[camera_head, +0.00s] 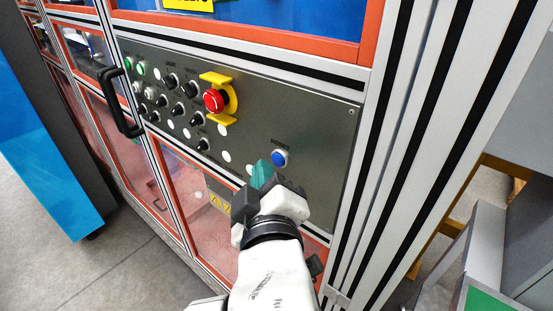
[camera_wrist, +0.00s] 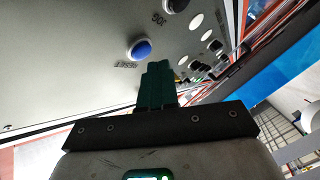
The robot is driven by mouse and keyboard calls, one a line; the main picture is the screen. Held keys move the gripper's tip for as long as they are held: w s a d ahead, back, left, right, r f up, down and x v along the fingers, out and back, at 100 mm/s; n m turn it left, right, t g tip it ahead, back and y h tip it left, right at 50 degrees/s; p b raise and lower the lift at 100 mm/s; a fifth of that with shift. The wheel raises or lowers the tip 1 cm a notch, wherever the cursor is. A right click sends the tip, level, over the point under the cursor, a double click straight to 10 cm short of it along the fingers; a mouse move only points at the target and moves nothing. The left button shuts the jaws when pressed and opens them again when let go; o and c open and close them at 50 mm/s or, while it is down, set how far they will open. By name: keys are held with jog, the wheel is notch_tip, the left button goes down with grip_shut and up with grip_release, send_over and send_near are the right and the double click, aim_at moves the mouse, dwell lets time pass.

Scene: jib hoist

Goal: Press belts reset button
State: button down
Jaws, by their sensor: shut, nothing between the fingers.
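The blue reset button (camera_head: 279,158) sits in a pale ring on the grey control panel (camera_head: 320,130), under a "RESET" label. It also shows in the wrist view (camera_wrist: 139,49), just beyond and slightly left of the fingertips. My gripper (camera_head: 262,174) is shut and empty, its teal fingers pressed together. In the head view the fingertips are just below and left of the button. In the wrist view my gripper (camera_wrist: 158,72) points toward the panel. I cannot tell how large the gap to the panel is; the fingertips do not cover the button.
A red emergency stop (camera_head: 213,100) with a yellow guard (camera_head: 230,97) is up and left on the panel, among several black knobs. A black door handle (camera_head: 119,103) juts out farther left. A blue cabinet (camera_head: 40,150) stands at the left. Grey floor lies between.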

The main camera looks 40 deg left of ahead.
jog(key=shift+s, duration=0.1)
jog(key=s, duration=0.5)
jog(key=shift+a, duration=0.2)
jog(key=shift+w, duration=0.1)
dwell(0.8)
